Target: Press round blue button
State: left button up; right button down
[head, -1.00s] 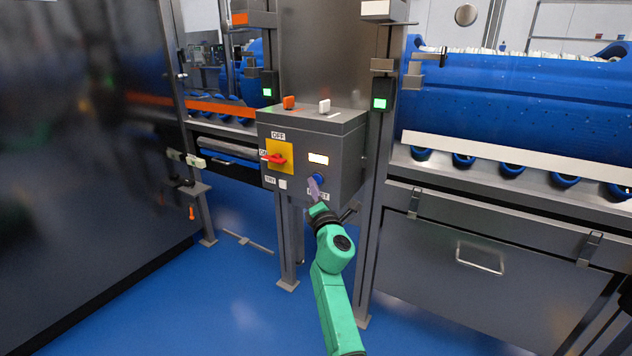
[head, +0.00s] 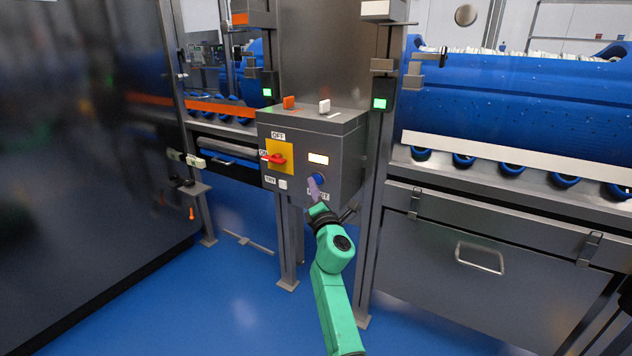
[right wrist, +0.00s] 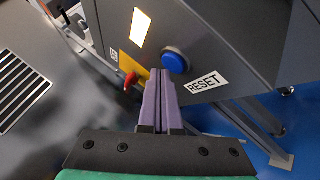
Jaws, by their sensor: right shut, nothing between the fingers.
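The round blue button (head: 319,178) sits on the front of a grey control box (head: 345,160), below a lit rectangular lamp and above the RESET label. In the right wrist view the blue button (right wrist: 175,61) shows just beyond and to the right of my fingertips. My right gripper (head: 314,184) is shut and empty, with its purple fingers pointing at the box front close to the button. In the right wrist view the gripper (right wrist: 160,75) has its two fingers together. I cannot tell whether the tips touch the box. My left gripper is not in view.
A red rotary switch (head: 275,158) on a yellow plate is left of the button. A white button (head: 283,184) sits below it. A steel post stands right of the box. A large blue tub (head: 510,100) lies on the right conveyor.

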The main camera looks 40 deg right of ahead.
dwell(0.5)
jog(key=shift+w+d, duration=0.15)
jog(key=shift+d, duration=0.25)
jog(key=shift+s+a, duration=0.2)
jog(key=shift+a, duration=0.3)
jog(key=a, duration=0.2)
jog(key=s+a, duration=0.1)
jog(key=a, duration=0.2)
jog(key=shift+s+a, duration=0.3)
jog(key=shift+s, duration=0.05)
dwell(0.8)
